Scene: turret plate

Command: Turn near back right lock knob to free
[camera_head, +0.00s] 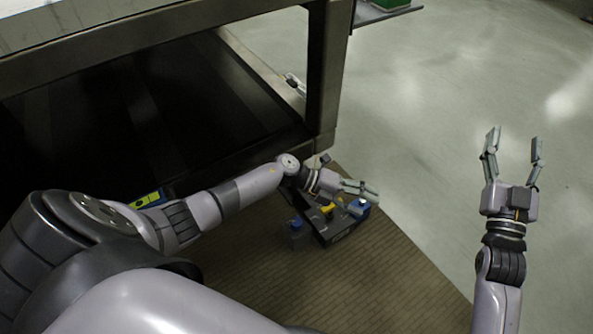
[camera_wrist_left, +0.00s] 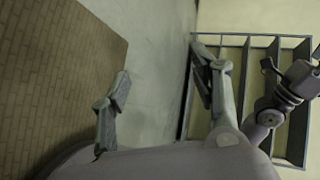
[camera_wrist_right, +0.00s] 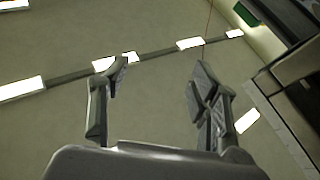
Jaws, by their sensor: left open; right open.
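No lock knob can be made out in any view. The dark metal frame (camera_head: 328,75) of a bench-like structure fills the upper left of the head view. My left gripper (camera_head: 366,189) is open and empty, above a dark tool box on the floor mat. Its open fingers also show in the left wrist view (camera_wrist_left: 160,70), with nothing between them. My right gripper (camera_head: 514,138) is open and raised over bare floor at the right. It is also open and empty in the right wrist view (camera_wrist_right: 160,75).
The dark box (camera_head: 343,232) holds blue and yellow items, partly hidden by my left gripper. A brown mat (camera_head: 400,285) lies below. A shelf rack (camera_wrist_left: 240,85) shows in the left wrist view. Floor at right is clear.

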